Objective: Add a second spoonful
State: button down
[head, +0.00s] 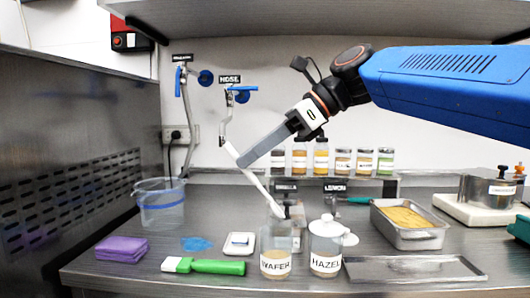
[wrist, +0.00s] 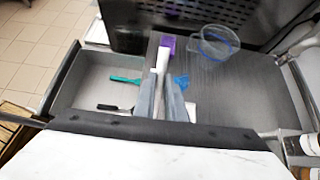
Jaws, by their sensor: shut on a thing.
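My gripper (head: 242,162) is shut on a white spoon (head: 262,190), gripping it near its upper end. The spoon slants down to the right, its lower end at the mouth of the glass WAFER jar (head: 276,241); I cannot tell whether it is inside. This jar is open and holds a pale tan filling low down. The HAZEL jar (head: 325,246) stands just right of it with a white knobbed top. In the wrist view the white spoon (wrist: 162,57) shows between the fingers of my gripper (wrist: 163,82); its lower end is hidden there.
Purple cloths (head: 121,249), a blue cloth (head: 197,244), a green-handled tool (head: 215,267) and a small scale (head: 239,244) lie left of the jars. A clear bucket (head: 161,204) stands behind. A metal pan (head: 408,238) and an empty tray (head: 412,269) are at right.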

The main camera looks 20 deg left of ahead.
jog(key=s+a+f+t+h, duration=0.1)
jog(key=a+f+t+h, duration=0.1)
jog(key=a+f+h, duration=0.2)
jog(key=shift+s+a+f+h, duration=0.2)
jog(key=shift+s+a+h, duration=0.2)
jog(key=shift+a+h, duration=1.45)
jog(key=shift+d+h, duration=0.55)
